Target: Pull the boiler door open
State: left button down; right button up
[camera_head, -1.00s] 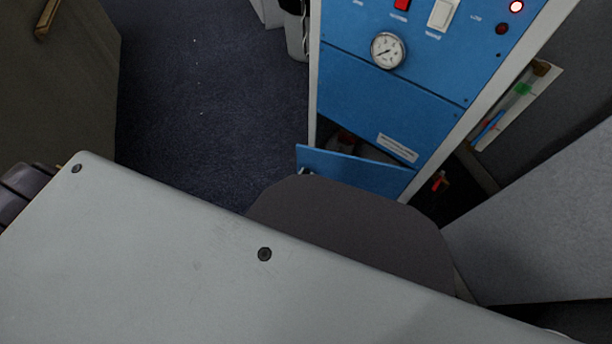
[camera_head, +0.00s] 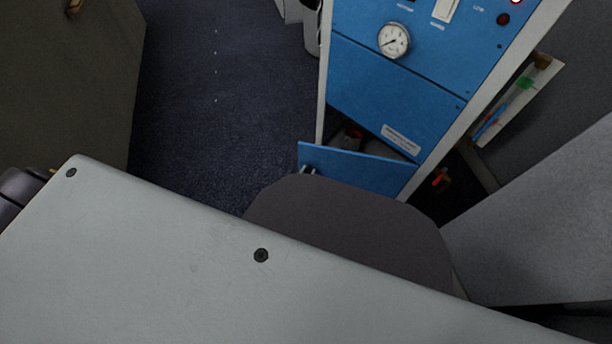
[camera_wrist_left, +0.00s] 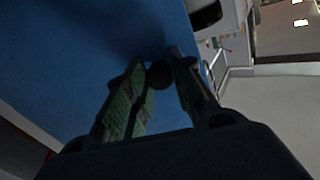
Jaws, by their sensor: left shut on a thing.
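The blue boiler door (camera_head: 365,168) is the low panel of the blue boiler (camera_head: 395,95) in the head view. It stands ajar, its left edge swung out from the frame and a dark gap showing above it. My left gripper (camera_wrist_left: 160,76) is shut on the dark door handle (camera_wrist_left: 159,75) in the left wrist view, with the blue door surface beside it. In the head view only a small bit of the gripper (camera_head: 309,170) shows at the door's left edge; my own arm hides the rest. My right gripper is not in view.
A pressure gauge (camera_head: 394,40) sits on the boiler's upper panel. A grey panel (camera_head: 550,215) stands close on the right. A dark cabinet (camera_head: 65,85) stands at the left. The dark carpet (camera_head: 215,110) between it and the boiler is clear.

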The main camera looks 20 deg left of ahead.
aim_at(311, 153)
pick_arm(q)
jog(key=shift+d, duration=0.1)
jog(key=c, duration=1.2)
grip_release()
jog(key=shift+r, duration=0.2)
jog(key=shift+r, duration=4.75)
